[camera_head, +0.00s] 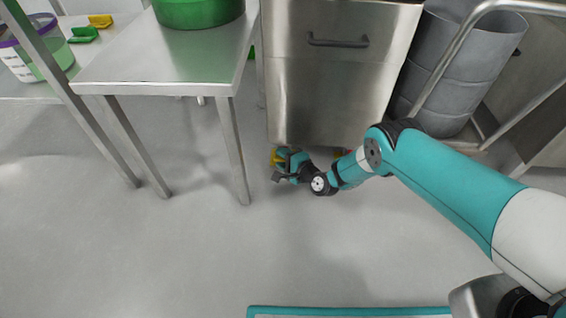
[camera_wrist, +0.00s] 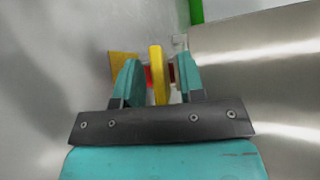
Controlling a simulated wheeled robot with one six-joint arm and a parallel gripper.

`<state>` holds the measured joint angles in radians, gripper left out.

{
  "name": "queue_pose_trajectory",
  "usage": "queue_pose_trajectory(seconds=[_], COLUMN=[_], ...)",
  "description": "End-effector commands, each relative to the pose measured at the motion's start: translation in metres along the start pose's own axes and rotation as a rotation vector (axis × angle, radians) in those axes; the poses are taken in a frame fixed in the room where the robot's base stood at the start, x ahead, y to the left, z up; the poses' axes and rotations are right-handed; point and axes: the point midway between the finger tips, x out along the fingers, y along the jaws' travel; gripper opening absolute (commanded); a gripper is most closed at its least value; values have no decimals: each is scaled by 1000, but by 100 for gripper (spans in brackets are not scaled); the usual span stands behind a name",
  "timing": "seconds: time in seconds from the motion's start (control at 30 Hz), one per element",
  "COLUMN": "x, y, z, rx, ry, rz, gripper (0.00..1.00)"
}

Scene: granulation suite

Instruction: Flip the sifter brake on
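The sifter looks to be the stainless steel cabinet (camera_head: 325,100) in the head view, its underside close to the floor. My gripper (camera_head: 287,160) is low at its front left bottom corner, beside a small yellow part (camera_head: 275,156). In the wrist view my gripper (camera_wrist: 159,78) has its two teal fingers apart. An upright yellow tab (camera_wrist: 157,75), which appears to be the brake lever, stands between them with gaps on both sides. Red parts show behind it, and another yellow piece (camera_wrist: 123,66) is beyond the left finger. The wheel itself is mostly hidden.
A steel table (camera_head: 165,65) with a green container (camera_head: 198,12) stands left of the cabinet, its leg (camera_head: 234,150) close to my gripper. Grey drums (camera_head: 455,75) on a railed cart are at the right. The floor (camera_head: 180,250) in front is clear.

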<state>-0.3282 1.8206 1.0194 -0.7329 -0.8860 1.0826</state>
Motion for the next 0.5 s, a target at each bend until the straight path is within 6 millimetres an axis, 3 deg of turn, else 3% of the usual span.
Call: queue_pose_trajectory(seconds=[0.33, 0.5], x=[4, 4], y=[-1, -1], z=[0, 0], rx=[1, 1], ry=[1, 1], rz=[-1, 0], gripper=[36, 0])
